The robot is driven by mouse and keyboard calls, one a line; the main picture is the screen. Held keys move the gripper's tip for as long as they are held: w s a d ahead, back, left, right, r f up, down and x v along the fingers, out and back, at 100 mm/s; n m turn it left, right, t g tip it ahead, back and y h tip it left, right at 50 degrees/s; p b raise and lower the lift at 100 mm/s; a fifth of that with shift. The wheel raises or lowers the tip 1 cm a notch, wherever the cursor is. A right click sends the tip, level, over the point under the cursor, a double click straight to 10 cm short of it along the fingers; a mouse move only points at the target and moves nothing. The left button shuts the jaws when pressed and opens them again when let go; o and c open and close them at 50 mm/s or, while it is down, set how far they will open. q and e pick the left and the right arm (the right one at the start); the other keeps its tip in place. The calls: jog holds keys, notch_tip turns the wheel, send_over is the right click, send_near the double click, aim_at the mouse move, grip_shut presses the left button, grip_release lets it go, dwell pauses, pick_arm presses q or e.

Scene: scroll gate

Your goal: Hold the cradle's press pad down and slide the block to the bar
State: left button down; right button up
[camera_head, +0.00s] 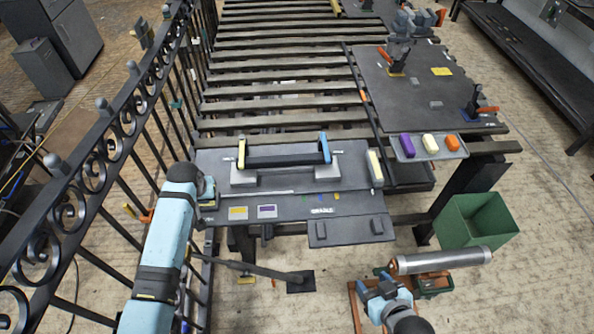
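The cradle is a dark bar (284,156) between a yellow-edged left end (241,153) and a blue right end (325,148), on grey supports on the bench. A dark plate (350,232) with two small raised pads sits at the bench's front edge, by a label that seems to read CRADLE. I cannot tell for sure which part is the press pad. A pale block (375,168) with a yellow edge stands right of the cradle. My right gripper (376,287) is low in front of the bench, apart from the cradle.
A tray (451,154) holds purple, cream and orange pieces. A green bin (477,221) stands on the floor at right. A metal cylinder (440,260) lies on a stand beside my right gripper. An iron scroll railing (112,144) runs along the left. Slats lie behind the cradle.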

jog(key=w+d+g, duration=0.2)
jog(key=w, duration=0.5)
jog(key=g, duration=0.4)
send_near(380, 180)
jog(key=shift+m, duration=0.4)
jog(key=s+a+f, duration=0.1)
jog(key=a+f, duration=0.1)
jog(key=s+a+f, duration=0.3)
jog(key=a+f, duration=0.1)
jog(key=shift+s+a+f, duration=0.2)
jog(key=shift+s+f, duration=0.1)
jog(key=shift+f, duration=0.1)
jog(key=w+d+r+m+g+h, duration=0.25)
jog(key=w+d+r+g, duration=0.2)
jog(key=w+r, duration=0.45)
jog(key=shift+n, duration=0.45)
notch_tip(380, 180, down, 11)
jog(key=shift+s+a+f, duration=0.1)
jog(key=shift+s+a, duration=0.05)
jog(key=shift+c, duration=0.4)
